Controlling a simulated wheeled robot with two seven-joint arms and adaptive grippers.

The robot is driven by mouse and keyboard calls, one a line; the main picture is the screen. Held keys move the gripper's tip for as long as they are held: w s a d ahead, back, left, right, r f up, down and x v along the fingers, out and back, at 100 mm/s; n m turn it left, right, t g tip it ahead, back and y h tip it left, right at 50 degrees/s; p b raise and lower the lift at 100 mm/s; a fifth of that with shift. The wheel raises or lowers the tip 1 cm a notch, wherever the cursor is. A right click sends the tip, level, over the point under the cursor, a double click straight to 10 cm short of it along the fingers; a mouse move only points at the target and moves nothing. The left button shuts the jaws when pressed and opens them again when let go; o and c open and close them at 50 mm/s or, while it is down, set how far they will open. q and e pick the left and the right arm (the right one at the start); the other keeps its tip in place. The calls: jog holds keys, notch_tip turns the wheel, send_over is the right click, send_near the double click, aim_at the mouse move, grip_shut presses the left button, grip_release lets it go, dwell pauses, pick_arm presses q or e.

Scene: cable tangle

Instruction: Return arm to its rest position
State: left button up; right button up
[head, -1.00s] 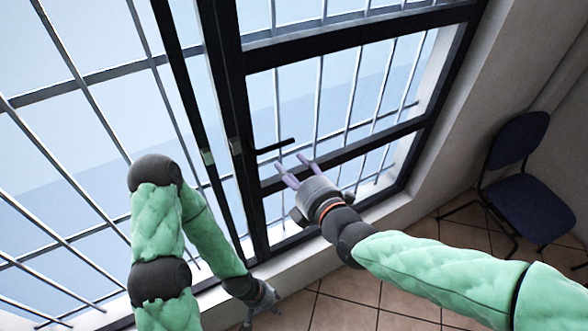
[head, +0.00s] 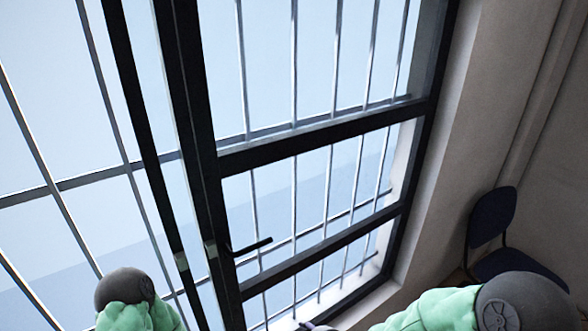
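My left arm shows only as a dark joint and green sleeve (head: 135,300) at the bottom left; its gripper is out of view. My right arm's green sleeve (head: 430,312) and dark joint (head: 525,302) are at the bottom right.
A black-framed window (head: 330,140) with bars behind it fills most of the view. Its handle (head: 250,246) sticks out at the lower middle. A dark blue chair (head: 493,216) stands by the wall at right, partly behind my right arm.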

jog(key=s+d+f+m+g, duration=0.3)
jog(key=s+f+m, duration=0.4)
jog(key=f, duration=0.4)
jog(key=s+d+f+m+g+b, duration=0.1)
jog(key=s+d+f+m+g, duration=0.2)
jog(key=s+f+m, duration=0.4)
notch_tip(320, 180, down, 5)
jog(key=s+g, duration=0.1)
jog(key=s, duration=0.1)
jog(key=shift+s+h, duration=0.3)
jog(key=shift+r, duration=0.1)
